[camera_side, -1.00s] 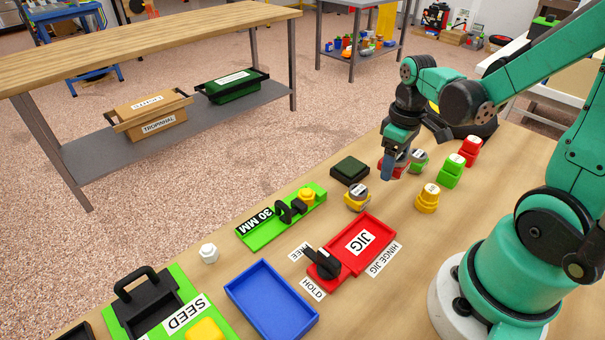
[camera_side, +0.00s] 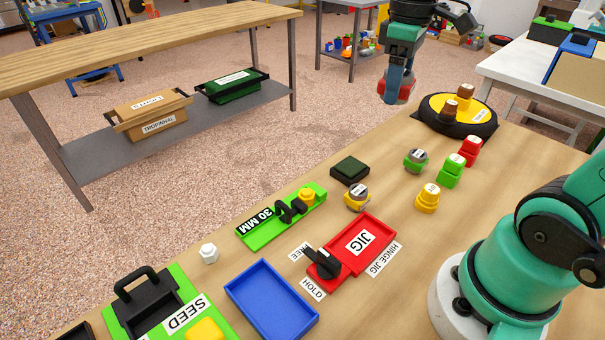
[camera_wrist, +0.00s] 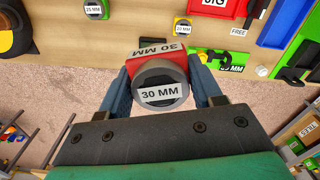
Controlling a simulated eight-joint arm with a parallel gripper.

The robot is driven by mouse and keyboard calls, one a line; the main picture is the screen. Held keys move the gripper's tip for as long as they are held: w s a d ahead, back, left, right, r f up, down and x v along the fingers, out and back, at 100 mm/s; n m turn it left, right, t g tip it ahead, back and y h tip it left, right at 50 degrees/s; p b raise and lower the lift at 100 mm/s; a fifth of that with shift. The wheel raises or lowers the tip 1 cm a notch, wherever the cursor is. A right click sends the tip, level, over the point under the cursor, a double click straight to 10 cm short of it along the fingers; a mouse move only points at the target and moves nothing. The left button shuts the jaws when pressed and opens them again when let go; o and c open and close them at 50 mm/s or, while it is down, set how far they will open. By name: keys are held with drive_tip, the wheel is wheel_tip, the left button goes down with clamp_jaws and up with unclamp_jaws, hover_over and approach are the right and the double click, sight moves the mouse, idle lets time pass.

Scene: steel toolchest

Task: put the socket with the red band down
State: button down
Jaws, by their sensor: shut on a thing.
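The socket with the red band (camera_side: 402,90) is in my gripper (camera_side: 396,84), held high above the far edge of the bench in the side view. In the wrist view the socket (camera_wrist: 160,88) is a grey cylinder labelled 30 MM with a red collar also marked 30 MM. The two blue fingers of my gripper (camera_wrist: 160,97) press on its sides. In the wrist view the bench lies beyond the socket and the floor shows directly around it.
On the bench stand a green-banded socket (camera_side: 416,160), a yellow-banded socket (camera_side: 357,197), a dark green block (camera_side: 350,170) and a red jig (camera_side: 380,232). A black round turntable with a yellow top (camera_side: 478,113) is at the far right. Bare wood lies between them.

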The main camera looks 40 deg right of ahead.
drive_tip(key=w+a+n, duration=0.2)
drive_tip(key=a+n, duration=0.8)
drive_tip(key=a, duration=0.4)
drive_tip(key=n, duration=0.9)
hover_over(271, 306)
wheel_tip(271, 306, down, 19)
drive_tip(key=shift+f, duration=0.2)
drive_tip(key=shift+f, duration=0.1)
drive_tip(key=shift+c, duration=0.8)
unclamp_jaws()
